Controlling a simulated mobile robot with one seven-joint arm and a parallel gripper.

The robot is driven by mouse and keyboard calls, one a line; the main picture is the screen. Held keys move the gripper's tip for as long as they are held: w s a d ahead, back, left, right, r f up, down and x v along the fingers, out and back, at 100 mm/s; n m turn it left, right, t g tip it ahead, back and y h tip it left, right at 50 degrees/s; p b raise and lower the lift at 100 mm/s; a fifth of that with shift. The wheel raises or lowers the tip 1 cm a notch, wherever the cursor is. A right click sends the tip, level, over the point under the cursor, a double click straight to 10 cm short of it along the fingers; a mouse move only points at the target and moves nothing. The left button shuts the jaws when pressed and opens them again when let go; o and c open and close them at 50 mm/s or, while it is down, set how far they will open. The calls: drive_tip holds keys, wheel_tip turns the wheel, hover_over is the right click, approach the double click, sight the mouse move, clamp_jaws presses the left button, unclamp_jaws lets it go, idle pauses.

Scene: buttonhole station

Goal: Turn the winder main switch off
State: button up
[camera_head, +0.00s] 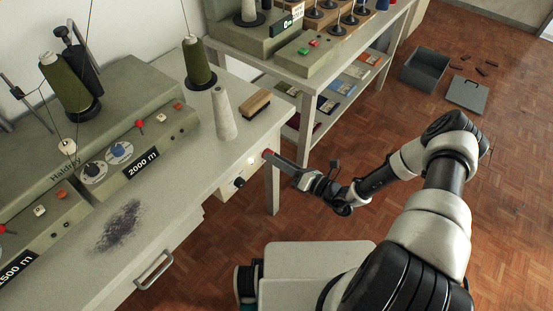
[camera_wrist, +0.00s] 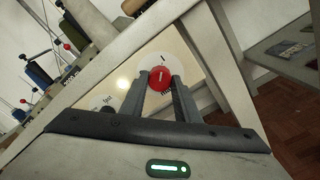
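The main switch is a red round knob (camera_wrist: 160,77) on a pale round plate (camera_wrist: 174,62), set in the front panel of the winder bench. A white line on the knob points towards an "I" mark on the plate. Lettering below the knob is partly hidden by a finger. My gripper (camera_wrist: 160,84) reaches the knob, with one finger on each side of it. I see no clear gap, but cannot tell whether the fingers press on it. In the head view, my gripper (camera_head: 274,157) meets the bench front, and only a little red shows at its tips.
A lit lamp (camera_head: 251,160) and a small black knob (camera_head: 238,182) sit left of the switch on the panel. Another table (camera_head: 300,75) stands close behind.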

drive_tip(key=c, duration=0.4)
drive_tip(key=shift+n, duration=0.3)
drive_tip(key=shift+s+n+p, duration=0.1)
drive_tip(key=shift+n+p, duration=2.55)
drive_tip(key=shift+n, duration=5.95)
drive_tip(key=o, duration=1.1)
drive_tip(key=shift+c, duration=0.2)
